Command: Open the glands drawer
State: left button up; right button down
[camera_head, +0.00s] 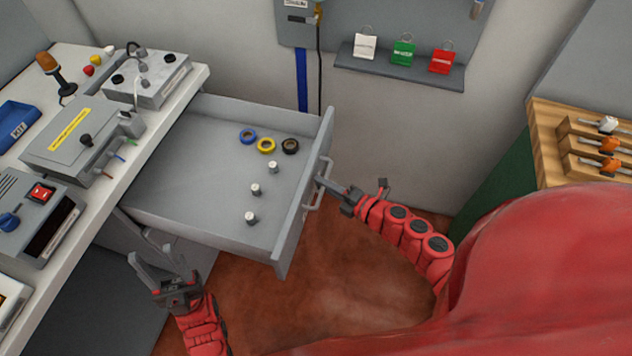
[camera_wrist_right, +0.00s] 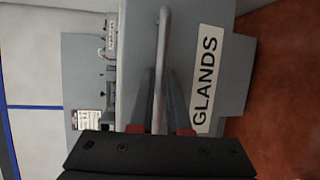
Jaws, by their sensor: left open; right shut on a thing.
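The glands drawer (camera_head: 190,205) stands pulled out from under the white bench in the head view. Inside lie blue, yellow and black tape rolls and several small white-and-grey fittings. My right gripper (camera_head: 325,184) is at the drawer's front and shut on its bar handle (camera_head: 312,195). In the right wrist view the handle (camera_wrist_right: 160,70) runs between the fingers, beside the GLANDS label (camera_wrist_right: 206,80) on the drawer front. My left gripper (camera_head: 155,272) is open and empty, in front of the drawer's near side and apart from it.
A wall shelf (camera_head: 400,75) holds white, green and red tags. A wooden rack (camera_head: 560,140) stands right. Brown floor is clear beyond the drawer front.

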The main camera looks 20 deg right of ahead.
jog(key=shift+d, duration=0.1)
jog(key=c, duration=1.2)
grip_release()
jog(key=shift+o, duration=0.2)
jog(key=v, duration=1.7)
jog(key=shift+d, duration=0.15)
jog(key=shift+s+r, duration=0.1)
